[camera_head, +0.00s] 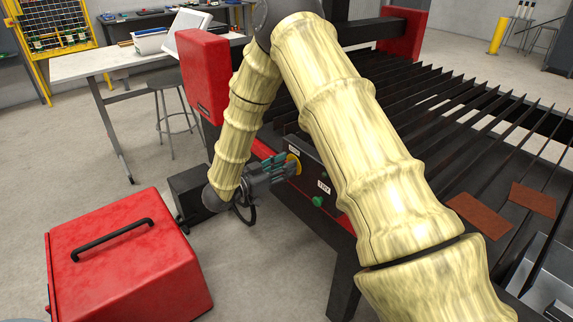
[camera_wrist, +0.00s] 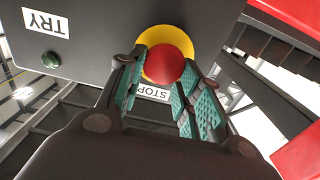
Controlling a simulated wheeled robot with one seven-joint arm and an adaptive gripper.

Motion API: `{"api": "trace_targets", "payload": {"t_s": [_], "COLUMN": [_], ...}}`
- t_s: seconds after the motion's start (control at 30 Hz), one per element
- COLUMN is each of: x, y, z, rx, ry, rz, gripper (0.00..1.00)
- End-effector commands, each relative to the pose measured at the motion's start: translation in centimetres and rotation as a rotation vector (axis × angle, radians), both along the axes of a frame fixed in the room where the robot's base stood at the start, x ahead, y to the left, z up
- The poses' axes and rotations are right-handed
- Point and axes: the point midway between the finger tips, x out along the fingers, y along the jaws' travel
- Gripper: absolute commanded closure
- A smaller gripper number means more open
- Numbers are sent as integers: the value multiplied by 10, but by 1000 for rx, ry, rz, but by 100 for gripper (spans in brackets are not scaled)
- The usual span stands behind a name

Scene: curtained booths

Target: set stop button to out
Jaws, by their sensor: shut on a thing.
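The stop button (camera_wrist: 168,66) is a red dome on a yellow ring (camera_wrist: 188,36), with a STOP label (camera_wrist: 152,92) beside it in the wrist view. It sits on a dark control panel (camera_head: 308,168) on the side of the slatted table. In the head view the yellow ring (camera_head: 295,160) shows just past my fingertips, and the red cap is hidden. My gripper (camera_head: 284,167) has its teal-padded fingers on either side of the red cap, shut on it. How far out the button stands I cannot tell.
A green button (camera_head: 318,201) with a TRY label (camera_head: 324,187) is on the same panel. A red box with a black handle (camera_head: 125,255) stands on the floor at the left. The slatted table (camera_head: 400,105) lies to the right, and a stool (camera_head: 172,108) stands behind.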

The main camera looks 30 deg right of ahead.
Motion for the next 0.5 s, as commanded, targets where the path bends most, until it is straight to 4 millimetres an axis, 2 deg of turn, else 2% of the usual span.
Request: {"api": "trace_targets", "payload": {"t_s": [0.13, 0.17, 0.27, 0.5], "x": [0, 0, 0, 0], "y": [2, 3, 2, 1], "z": [-1, -1, -1, -1], "rx": [3, 3, 3, 2], "ry": [1, 1, 1, 1], "rz": [3, 3, 2, 1], "gripper": [100, 62, 44, 43]}}
